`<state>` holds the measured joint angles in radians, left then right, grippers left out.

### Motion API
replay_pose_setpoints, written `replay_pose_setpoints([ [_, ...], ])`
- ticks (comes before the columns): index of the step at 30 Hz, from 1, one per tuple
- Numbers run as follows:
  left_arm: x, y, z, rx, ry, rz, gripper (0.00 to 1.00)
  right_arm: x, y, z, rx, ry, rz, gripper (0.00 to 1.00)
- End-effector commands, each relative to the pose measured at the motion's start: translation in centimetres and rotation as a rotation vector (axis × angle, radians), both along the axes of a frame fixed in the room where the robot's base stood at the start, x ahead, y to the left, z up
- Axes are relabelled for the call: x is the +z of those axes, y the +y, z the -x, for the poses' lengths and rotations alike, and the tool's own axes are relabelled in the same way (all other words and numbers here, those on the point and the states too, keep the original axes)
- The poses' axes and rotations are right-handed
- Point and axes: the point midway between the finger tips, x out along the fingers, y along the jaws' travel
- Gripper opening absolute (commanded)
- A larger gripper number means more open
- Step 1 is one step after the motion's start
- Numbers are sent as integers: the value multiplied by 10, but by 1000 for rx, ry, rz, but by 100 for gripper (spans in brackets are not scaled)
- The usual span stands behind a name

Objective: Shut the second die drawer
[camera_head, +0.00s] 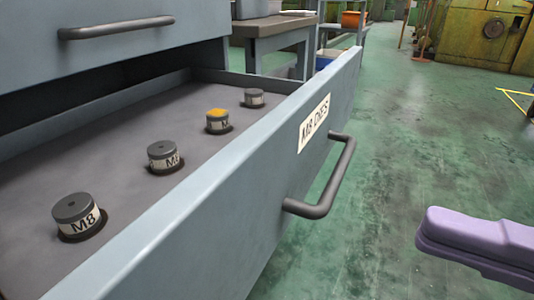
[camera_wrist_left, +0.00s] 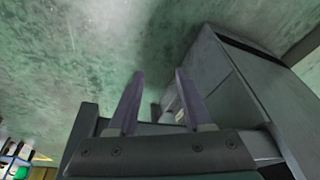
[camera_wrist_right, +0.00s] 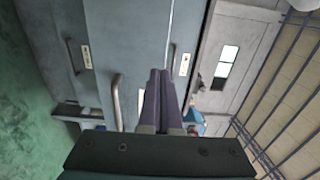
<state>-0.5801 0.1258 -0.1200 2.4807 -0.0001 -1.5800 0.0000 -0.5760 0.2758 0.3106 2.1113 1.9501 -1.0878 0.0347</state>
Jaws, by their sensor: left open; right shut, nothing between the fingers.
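A grey-blue drawer (camera_head: 255,190) labelled "M8 DIES" stands pulled out in the head view, with several round dies standing in its tray (camera_head: 120,130). Its dark bar handle (camera_head: 335,178) is on the outer face. My right gripper (camera_head: 437,235) shows as purple fingers at the lower right, apart from the drawer front and handle. In the right wrist view my right gripper (camera_wrist_right: 160,75) is shut and empty, pointing toward grey-blue fronts with handles. In the left wrist view my left gripper (camera_wrist_left: 158,82) is open and empty, near a grey cabinet; it is not visible in the head view.
Another grey-blue front (camera_head: 130,35) with a bar handle is above the open drawer. A workbench (camera_head: 275,27) stands behind it, and green-yellow machines (camera_head: 485,38) are at the back right. The green floor (camera_head: 420,130) right of the drawer is clear.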

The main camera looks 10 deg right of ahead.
Motion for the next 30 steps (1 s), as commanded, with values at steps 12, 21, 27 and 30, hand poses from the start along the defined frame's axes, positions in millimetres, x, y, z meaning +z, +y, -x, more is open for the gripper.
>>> replay_pose_setpoints([
  [12,-10,-2,-1,5,-2,7,50,0,71,-48,1,-4,-2,0],
  [21,-13,-3,-1,7,-2,10,50,0,91,-61,0,1,1,0],
  [27,-13,-3,-1,6,-1,10,50,0,91,-61,1,1,2,0],
  [30,-13,-2,0,6,-1,8,50,0,91,-61,1,1,1,0],
])
